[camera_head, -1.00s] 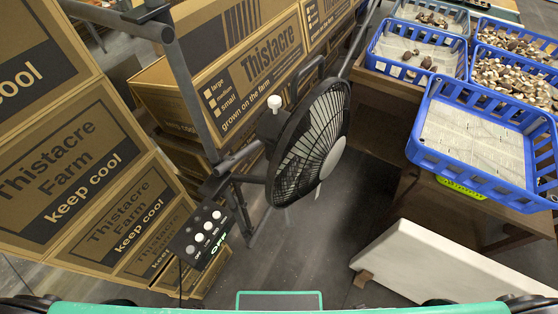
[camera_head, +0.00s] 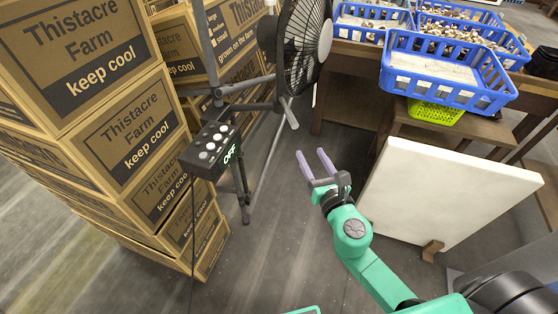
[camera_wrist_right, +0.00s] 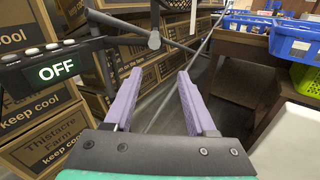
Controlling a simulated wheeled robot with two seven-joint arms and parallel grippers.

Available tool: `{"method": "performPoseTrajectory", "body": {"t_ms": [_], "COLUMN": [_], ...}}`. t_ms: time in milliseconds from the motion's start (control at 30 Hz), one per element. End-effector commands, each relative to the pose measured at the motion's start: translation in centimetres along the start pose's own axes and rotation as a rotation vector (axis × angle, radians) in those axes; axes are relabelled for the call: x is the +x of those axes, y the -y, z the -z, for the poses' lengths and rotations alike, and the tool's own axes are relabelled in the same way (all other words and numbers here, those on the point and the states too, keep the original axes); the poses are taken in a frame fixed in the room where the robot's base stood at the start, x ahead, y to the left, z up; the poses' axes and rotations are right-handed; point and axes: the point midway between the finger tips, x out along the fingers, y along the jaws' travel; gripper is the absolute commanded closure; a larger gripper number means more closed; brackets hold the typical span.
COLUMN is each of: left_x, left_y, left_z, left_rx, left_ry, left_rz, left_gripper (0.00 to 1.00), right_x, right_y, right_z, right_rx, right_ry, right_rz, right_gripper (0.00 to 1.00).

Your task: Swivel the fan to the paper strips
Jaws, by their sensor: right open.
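The black fan (camera_head: 303,42) stands on a grey frame at the top middle of the head view, its caged face turned right toward the blue crates. Its top is cut off by the picture edge. A control box (camera_head: 212,150) with several round buttons and a lit "OFF" display hangs on the frame; it also shows in the right wrist view (camera_wrist_right: 50,65). My right gripper (camera_head: 316,160) is open and empty, with purple fingers, below the fan and apart from it. My left gripper is out of view. I cannot make out paper strips for certain.
Cardboard boxes (camera_head: 110,110) are stacked on the left. Blue crates (camera_head: 450,90), some with mushrooms, stand on a brown table at the right, with a green basket (camera_head: 435,113) below. A white panel (camera_head: 440,200) stands at the right. The floor between is clear.

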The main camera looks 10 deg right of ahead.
Motion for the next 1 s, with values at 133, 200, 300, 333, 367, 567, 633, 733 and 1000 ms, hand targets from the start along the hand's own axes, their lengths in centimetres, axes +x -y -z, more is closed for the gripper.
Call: {"method": "performPoseTrajectory", "body": {"t_ms": [133,200,300,333,367,567,633,733,1000], "left_x": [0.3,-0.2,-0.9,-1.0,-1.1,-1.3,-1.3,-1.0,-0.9], "left_y": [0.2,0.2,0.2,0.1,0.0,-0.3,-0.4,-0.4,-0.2], "left_z": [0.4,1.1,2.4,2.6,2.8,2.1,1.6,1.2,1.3], "left_rx": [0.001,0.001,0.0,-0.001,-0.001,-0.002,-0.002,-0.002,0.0], "left_ry": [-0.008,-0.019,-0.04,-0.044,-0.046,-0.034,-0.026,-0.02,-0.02], "left_rz": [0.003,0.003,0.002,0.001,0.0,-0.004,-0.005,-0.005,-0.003], "left_gripper": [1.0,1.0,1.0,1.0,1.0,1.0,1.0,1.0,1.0], "right_x": [-0.2,0.6,2.7,3.5,4.3,9.8,11.4,13.1,14.1], "right_y": [-1.1,-1.1,-1.2,-1.2,-1.2,-1.3,-1.4,-1.4,-1.4], "right_z": [-2.2,-2.5,-2.8,-2.8,-2.8,-2.8,-2.9,-2.8,-2.9], "right_rx": [-0.105,-0.105,-0.101,-0.1,-0.1,-0.097,-0.096,-0.097,-0.097], "right_ry": [0.063,0.064,0.063,0.064,0.064,0.062,0.061,0.06,0.057], "right_rz": [-0.02,-0.019,-0.02,-0.018,-0.018,-0.019,-0.019,-0.019,-0.02], "right_gripper": [0.44,0.44,0.44,0.44,0.44,0.44,0.44,0.44,0.44]}}
